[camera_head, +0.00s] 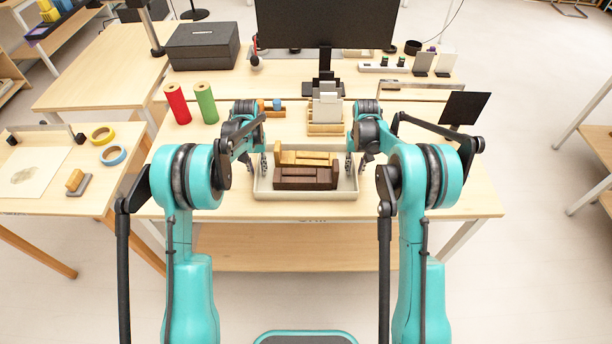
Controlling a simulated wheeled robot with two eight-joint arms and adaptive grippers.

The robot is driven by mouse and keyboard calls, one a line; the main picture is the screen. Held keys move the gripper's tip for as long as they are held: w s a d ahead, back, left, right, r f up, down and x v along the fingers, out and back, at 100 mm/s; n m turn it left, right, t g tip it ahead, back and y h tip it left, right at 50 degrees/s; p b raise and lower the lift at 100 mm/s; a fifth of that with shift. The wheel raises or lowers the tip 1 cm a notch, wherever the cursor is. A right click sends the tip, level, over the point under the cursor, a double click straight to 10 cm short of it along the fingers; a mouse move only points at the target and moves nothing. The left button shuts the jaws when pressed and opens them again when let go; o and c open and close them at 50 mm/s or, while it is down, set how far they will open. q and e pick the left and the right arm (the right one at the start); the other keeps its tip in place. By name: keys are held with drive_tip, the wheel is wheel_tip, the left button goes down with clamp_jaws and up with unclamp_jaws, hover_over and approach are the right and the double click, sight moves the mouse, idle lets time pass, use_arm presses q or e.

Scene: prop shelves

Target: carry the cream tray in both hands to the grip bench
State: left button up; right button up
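The cream tray (305,195) stands flat on the wooden table, near its front edge. It holds dark brown wooden blocks (305,178) at the front and light yellow blocks (305,157) behind them. My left gripper (256,166) is at the tray's left wall, with one finger inside and one outside. My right gripper (357,166) is at the right wall in the same way. The fingers of both look spread apart, with the wall between them. Whether any finger touches the wall is too small to tell.
Behind the tray stand a holder with grey and white plates (326,112), a monitor (325,25) and a black panel (464,107). Red (177,104) and green (206,104) rolls stand at the left. A side table (45,150) with tape rings adjoins on the left.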

drive_tip(key=shift+r, duration=0.3)
use_arm(q)
wheel_tip(320, 180, up, 12)
drive_tip(key=shift+f, duration=0.2)
use_arm(e)
wheel_tip(320, 180, up, 12)
drive_tip(key=shift+f, duration=0.25)
